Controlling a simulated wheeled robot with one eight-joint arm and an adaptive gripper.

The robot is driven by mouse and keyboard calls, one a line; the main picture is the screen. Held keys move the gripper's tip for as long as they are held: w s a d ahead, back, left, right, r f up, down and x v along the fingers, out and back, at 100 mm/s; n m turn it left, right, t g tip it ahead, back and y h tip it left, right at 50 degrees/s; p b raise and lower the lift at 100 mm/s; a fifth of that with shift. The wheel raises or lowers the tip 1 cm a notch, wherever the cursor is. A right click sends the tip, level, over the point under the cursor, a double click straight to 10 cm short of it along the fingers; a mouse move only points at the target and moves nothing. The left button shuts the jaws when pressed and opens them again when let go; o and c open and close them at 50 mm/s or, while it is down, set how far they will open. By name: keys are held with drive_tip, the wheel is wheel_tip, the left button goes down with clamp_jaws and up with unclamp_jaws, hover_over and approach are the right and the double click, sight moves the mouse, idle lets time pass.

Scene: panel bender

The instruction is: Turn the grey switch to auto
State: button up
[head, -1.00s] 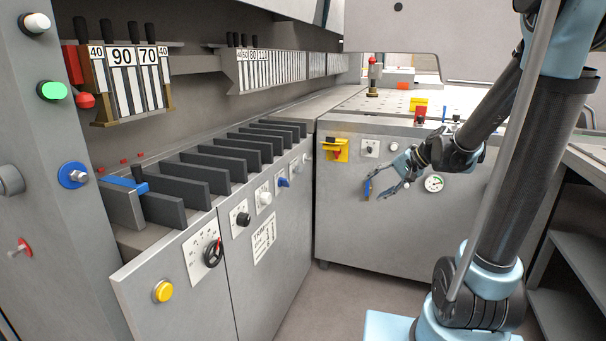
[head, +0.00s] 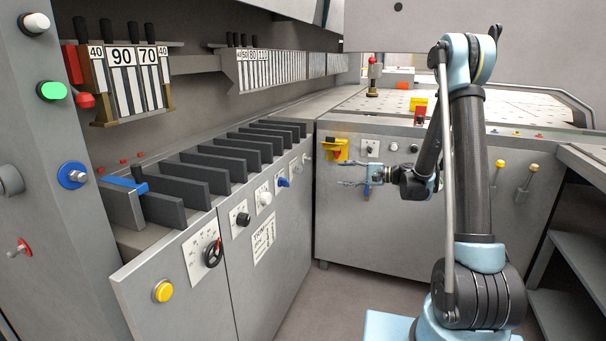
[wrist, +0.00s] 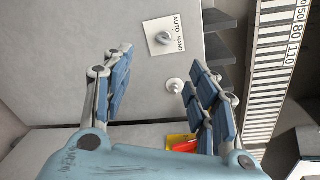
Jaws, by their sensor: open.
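The grey switch (wrist: 163,38) is a small knob on a white plate marked AUTO and HAND, on a grey panel near the top of the wrist view. In the head view the grey switch (head: 294,166) appears small, toward the far end of the left bench's front. Which mark the knob points to is too small to tell. My gripper (wrist: 160,65) is open and empty, its blue-padded fingers spread on either side below the switch plate. In the head view my gripper (head: 346,174) points left toward the bench front, apart from it.
A small white knob (wrist: 174,85) sits close to the right finger in the wrist view. A yellow and red switch (head: 334,150) is on the rear cabinet, just behind my gripper. Blue (head: 283,182) and black (head: 243,219) knobs line the bench front. The floor between is clear.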

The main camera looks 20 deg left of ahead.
drive_tip(key=w+a+f+y, duration=0.1)
drive_tip(key=w+f, duration=0.1)
approach(302, 168)
drive_tip(key=shift+m, duration=0.4)
drive_tip(key=a, duration=0.3)
drive_tip(key=a+f, duration=0.1)
drive_tip(key=a, duration=0.6)
drive_tip(key=shift+w+f, duration=0.2)
drive_tip(key=shift+w, duration=0.15)
drive_tip(key=c, duration=1.1)
